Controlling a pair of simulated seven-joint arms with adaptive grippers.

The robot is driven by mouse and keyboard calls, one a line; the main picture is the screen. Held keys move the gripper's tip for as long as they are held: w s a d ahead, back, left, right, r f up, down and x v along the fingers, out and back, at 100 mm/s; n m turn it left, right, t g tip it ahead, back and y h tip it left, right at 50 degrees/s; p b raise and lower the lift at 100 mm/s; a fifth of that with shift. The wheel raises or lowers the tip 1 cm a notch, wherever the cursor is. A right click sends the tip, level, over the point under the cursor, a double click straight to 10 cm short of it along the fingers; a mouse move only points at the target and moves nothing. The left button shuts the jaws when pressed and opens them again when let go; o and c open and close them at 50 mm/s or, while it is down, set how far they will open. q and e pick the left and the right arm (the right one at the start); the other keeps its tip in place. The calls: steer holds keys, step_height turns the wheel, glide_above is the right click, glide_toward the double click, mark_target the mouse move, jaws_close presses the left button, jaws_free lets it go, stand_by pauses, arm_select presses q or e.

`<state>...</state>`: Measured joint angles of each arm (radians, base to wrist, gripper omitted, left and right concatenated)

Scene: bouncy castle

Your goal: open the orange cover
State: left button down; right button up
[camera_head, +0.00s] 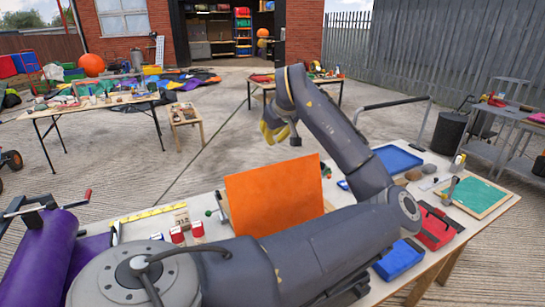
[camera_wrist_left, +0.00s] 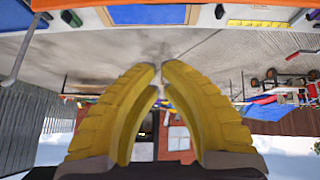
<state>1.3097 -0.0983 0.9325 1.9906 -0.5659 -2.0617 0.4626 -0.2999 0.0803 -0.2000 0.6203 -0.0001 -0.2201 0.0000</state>
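The orange cover (camera_head: 275,195) is a flat orange panel standing up, slightly tilted, at the middle of the near table. My arm hides its lower edge, so I cannot tell what lies under or behind it. My left gripper (camera_head: 278,132), with yellow fingers, is in the air above and beyond the cover's top edge, apart from it. In the left wrist view its yellow fingers (camera_wrist_left: 158,72) curve together with their tips close and nothing between them. An orange strip (camera_wrist_left: 70,3) shows at that view's top edge. My right gripper is not in view.
A purple roll (camera_head: 42,258) lies at left. Open concrete lies beyond the table.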

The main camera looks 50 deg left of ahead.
arm_select(q)
step_height(320, 180, down, 9)
steer(key=a, duration=0.1)
steer(key=shift+s+m+g, duration=0.25)
steer(key=shift+m+g, duration=0.15)
stand_by(0.6)
steer(key=shift+a+f, duration=0.1)
